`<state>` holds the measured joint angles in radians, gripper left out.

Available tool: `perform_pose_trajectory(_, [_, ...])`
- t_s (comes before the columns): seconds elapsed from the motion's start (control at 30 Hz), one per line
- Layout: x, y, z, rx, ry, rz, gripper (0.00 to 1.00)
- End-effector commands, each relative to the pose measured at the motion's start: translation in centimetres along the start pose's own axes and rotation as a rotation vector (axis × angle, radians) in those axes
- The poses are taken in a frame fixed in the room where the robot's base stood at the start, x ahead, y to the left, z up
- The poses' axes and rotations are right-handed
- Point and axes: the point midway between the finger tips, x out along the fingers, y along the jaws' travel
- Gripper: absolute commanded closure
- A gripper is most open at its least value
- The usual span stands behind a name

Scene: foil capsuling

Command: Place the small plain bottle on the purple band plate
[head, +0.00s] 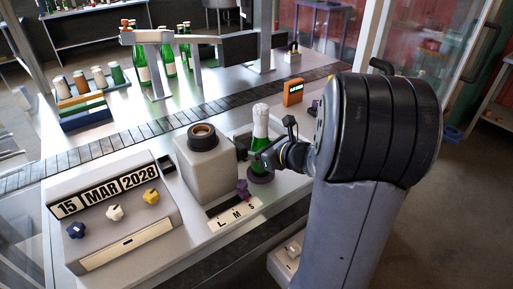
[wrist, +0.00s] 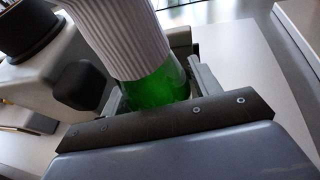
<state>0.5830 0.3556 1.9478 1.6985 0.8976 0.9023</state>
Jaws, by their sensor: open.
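A small green bottle (head: 261,129) with a pale ribbed sleeve over its neck stands upright beside the grey capsuling machine. Its foot is on or just over a dark purple round plate (head: 260,178); my gripper hides part of the contact. My gripper (head: 262,158) is open, with its fingers on either side of the bottle's lower body. In the wrist view the green glass (wrist: 157,88) and the ribbed sleeve (wrist: 128,38) show between the fingers. I cannot tell whether a finger touches the glass. The plate is hidden in the wrist view.
The grey machine (head: 204,168) with a dark ring on top is close on the left. A purple knob (head: 242,188) and an L M S strip (head: 236,216) lie in front. A date panel (head: 108,200), a conveyor (head: 150,130) and an orange device (head: 293,92) stand around.

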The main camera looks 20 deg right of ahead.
Motion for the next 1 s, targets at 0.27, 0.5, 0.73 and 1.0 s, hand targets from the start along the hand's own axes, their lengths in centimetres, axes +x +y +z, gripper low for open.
perform_pose_trajectory(0.27, [-3.2, -0.1, 0.3, -0.001, -0.001, -0.007, 0.41])
perform_pose_trajectory(0.5, [-7.9, -0.1, 0.3, -0.001, -0.001, -0.007, 0.41])
perform_pose_trajectory(0.73, [-10.9, -0.1, 0.2, 0.001, 0.0, -0.004, 0.41])
perform_pose_trajectory(1.0, [-12.1, 0.0, 0.2, 0.0, 0.0, 0.0, 0.41])
